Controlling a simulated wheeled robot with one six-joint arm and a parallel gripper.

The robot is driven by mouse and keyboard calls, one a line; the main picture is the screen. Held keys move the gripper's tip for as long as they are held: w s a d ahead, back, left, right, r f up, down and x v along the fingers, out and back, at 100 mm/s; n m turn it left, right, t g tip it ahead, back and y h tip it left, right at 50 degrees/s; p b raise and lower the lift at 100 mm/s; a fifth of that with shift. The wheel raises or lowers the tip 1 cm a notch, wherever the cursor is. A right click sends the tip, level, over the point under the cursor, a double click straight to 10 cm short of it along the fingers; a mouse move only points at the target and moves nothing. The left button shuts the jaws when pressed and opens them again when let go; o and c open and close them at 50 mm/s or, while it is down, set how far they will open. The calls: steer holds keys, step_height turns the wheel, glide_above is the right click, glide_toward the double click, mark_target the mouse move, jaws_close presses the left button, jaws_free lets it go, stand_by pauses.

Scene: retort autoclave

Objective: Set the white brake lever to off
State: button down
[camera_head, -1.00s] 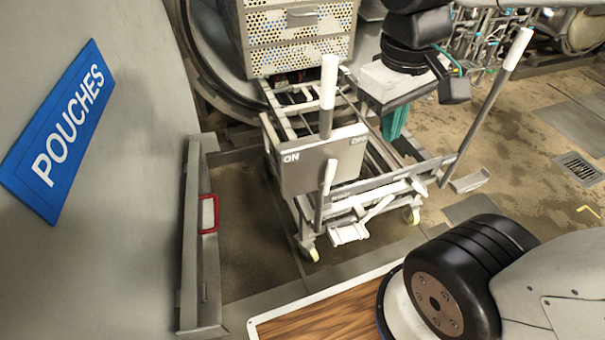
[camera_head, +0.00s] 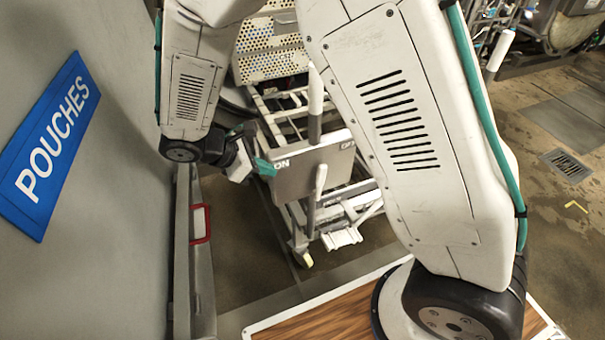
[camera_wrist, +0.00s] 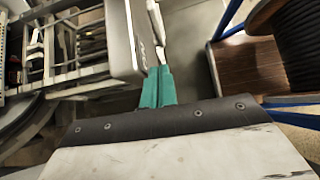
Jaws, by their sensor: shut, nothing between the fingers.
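The white brake lever (camera_head: 319,178) stands in front of the grey ON/OFF panel (camera_head: 297,178) on the cart, its white grip near the panel's middle. ON is at the panel's left and OFF at its right, partly hidden by my arm. My gripper (camera_head: 264,168) is at the panel's left edge, beside the ON mark, left of the lever. In the wrist view my gripper's teal fingers (camera_wrist: 158,72) are shut and empty, pointing along the panel's face (camera_wrist: 122,35). A white-gripped lever (camera_wrist: 156,22) shows just beyond the fingertips; contact cannot be told.
A taller white-tipped handle (camera_head: 316,92) rises behind the panel; another (camera_head: 500,48) is at the right. The blue POUCHES sign (camera_head: 48,150) is on the left wall. A grey rail with a red-edged part (camera_head: 200,224) stands left of the cart.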

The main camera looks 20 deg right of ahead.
glide_toward(317, 180)
step_height(317, 180, down, 4)
steer(key=d, duration=0.3)
steer(key=shift+d+f, duration=0.1)
steer(key=shift+d, duration=0.45)
